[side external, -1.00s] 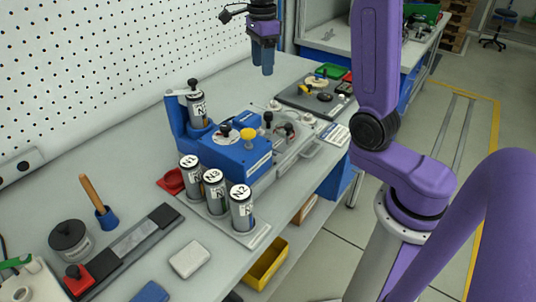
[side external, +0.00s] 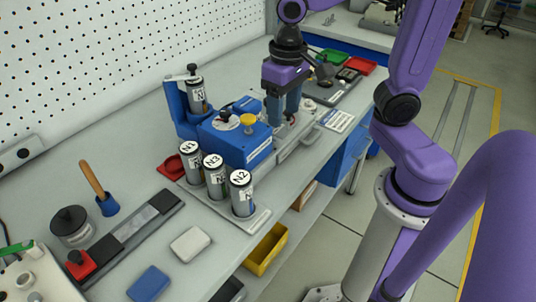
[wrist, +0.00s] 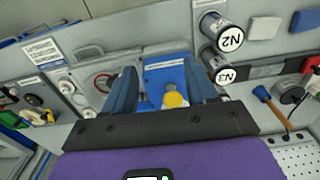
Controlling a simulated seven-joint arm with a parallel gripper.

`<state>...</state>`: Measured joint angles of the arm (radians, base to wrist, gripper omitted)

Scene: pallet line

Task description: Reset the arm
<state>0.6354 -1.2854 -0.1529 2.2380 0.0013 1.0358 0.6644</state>
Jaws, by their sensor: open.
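My purple arm reaches over the bench, and my gripper (side external: 282,112) points down with its two blue fingers apart. It hangs just right of the blue machine block (side external: 237,142) with the yellow knob (side external: 248,120), near the grey fixture behind it. In the wrist view my gripper (wrist: 160,88) is open with nothing held. The blue block (wrist: 165,72) and its yellow knob (wrist: 175,100) show between the fingers, below them. Whether the fingertips touch anything cannot be told.
Several labelled cylinders (side external: 214,176) stand in a tray in front of the block; another (side external: 196,95) stands in a blue holder at its left. A red tray (side external: 360,65) and green tray (side external: 333,56) lie at the back. A yellow bin (side external: 266,249) sits below the bench edge.

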